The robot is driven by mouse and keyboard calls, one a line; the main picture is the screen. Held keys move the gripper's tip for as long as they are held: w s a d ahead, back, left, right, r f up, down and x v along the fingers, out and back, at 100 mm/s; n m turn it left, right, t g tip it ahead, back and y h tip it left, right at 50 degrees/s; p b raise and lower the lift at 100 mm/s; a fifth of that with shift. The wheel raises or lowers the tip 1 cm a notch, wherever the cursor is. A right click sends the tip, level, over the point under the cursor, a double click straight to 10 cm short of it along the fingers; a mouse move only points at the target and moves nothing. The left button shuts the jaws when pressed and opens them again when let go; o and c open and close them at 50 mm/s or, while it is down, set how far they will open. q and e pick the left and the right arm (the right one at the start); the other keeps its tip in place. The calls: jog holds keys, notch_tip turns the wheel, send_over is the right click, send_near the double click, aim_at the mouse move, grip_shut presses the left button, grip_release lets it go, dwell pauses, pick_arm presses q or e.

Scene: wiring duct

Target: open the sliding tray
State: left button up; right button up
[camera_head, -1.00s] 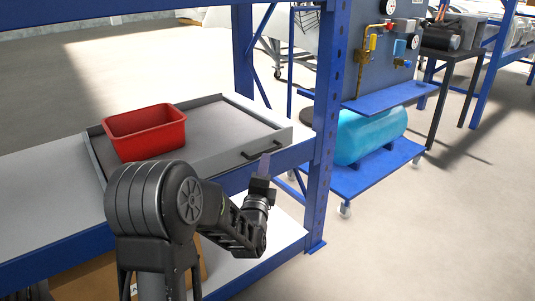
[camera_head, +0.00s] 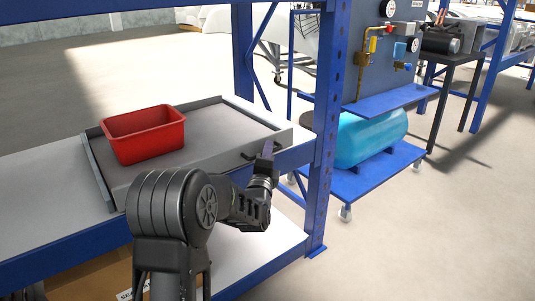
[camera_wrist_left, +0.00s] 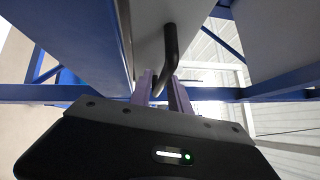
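The sliding tray (camera_head: 222,122) is a grey, low-walled tray on the shelf, with a dark bar handle (camera_head: 258,150) on its front face. My left gripper (camera_head: 267,152) is at the right part of this handle, partly covering it. In the left wrist view the black handle (camera_wrist_left: 170,45) comes down to between the two pale purple fingertips of my left gripper (camera_wrist_left: 161,86). The fingers stand apart and look open around the bar; whether they touch it is hard to tell. My right gripper is not in view.
A red bin (camera_head: 144,134) sits in the tray's left part. A blue rack post (camera_head: 325,130) stands just right of the tray. A blue cart with a turquoise tank (camera_head: 370,136) stands beyond it. The floor at right is clear.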

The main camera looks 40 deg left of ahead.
pick_arm(q)
grip_shut()
dwell(1.1)
